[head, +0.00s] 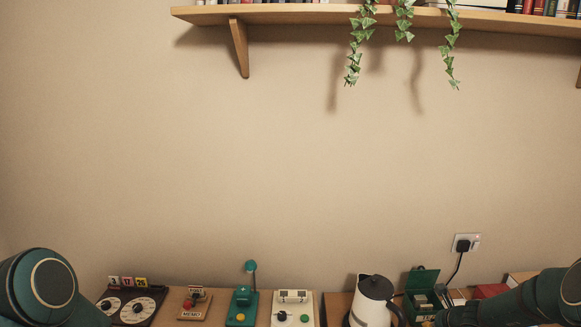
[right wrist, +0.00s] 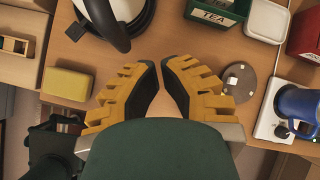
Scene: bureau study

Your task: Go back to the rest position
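My right gripper (right wrist: 157,66) shows in the right wrist view with its two yellow, dark-padded fingers apart and nothing between them. It hangs above the wooden desk, near the front edge. In the head view my right arm (head: 510,305) reaches in from the right along the bottom edge, and its fingers are mostly cut off there. My left arm (head: 42,287) shows only as a rounded green joint at the lower left; its gripper is out of the picture.
A kettle (head: 373,300), a green tea box (right wrist: 215,12) and a blue mug on a white device (right wrist: 295,110) stand near my right gripper. A yellow block (right wrist: 68,84) and a round metal disc (right wrist: 240,80) lie beside its fingers. A shelf (head: 300,14) with hanging ivy is above.

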